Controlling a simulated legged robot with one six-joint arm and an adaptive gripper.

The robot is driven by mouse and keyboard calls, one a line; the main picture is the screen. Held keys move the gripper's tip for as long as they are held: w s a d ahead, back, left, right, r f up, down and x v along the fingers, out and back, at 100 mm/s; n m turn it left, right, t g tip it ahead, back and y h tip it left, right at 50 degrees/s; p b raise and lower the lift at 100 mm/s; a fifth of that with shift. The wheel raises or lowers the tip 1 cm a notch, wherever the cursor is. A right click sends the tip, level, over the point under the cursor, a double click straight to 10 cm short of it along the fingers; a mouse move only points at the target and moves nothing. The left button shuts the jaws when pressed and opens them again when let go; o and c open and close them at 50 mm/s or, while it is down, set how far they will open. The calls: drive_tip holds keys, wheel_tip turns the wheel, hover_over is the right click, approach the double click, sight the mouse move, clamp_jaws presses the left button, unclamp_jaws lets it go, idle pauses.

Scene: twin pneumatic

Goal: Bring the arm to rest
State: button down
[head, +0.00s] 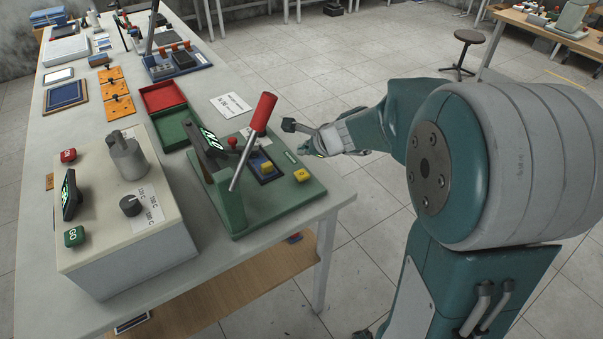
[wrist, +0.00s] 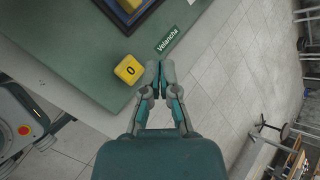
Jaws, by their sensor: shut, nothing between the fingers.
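My gripper (wrist: 160,72) is shut and empty, its two fingertips together in the wrist view. They show over the edge of a green base plate (wrist: 70,45), just right of a yellow button (wrist: 128,69) marked 0; I cannot tell the height between them. In the head view my gripper (head: 308,148) is small and partly hidden by my wrist, off the right end of the green press (head: 222,200). My arm reaches in from the right, bent, beside the table. The press has a red-handled lever (head: 263,112) standing tilted up, and the yellow button (head: 301,175) on its base.
The long table (head: 90,122) carries a control box (head: 120,215) with GO and red buttons, a red tray (head: 163,96), a green tray (head: 175,130) and orange plates (head: 115,88). A stool (head: 467,48) stands beyond. The tiled floor right of the table is mostly clear.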

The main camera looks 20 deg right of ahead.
idle(0.4)
drive_tip(key=shift+s+a+r, duration=0.15)
drive_tip(key=shift+s+r, duration=0.1)
drive_tip(key=s+r+n+g+h, duration=0.1)
drive_tip(key=s+r+n+h, duration=0.1)
drive_tip(key=s+n, duration=0.8)
drive_tip(key=s+r+n+g+h, duration=0.1)
drive_tip(key=s+r+n, duration=0.4)
drive_tip(key=s+n, duration=0.6)
drive_tip(key=s+h, duration=0.1)
drive_tip(key=s, duration=0.4)
drive_tip(key=shift+s+r+h, duration=0.25)
drive_tip(key=shift+s+h, duration=0.05)
drive_tip(key=shift+s, duration=0.1)
drive_tip(key=shift+a, duration=0.1)
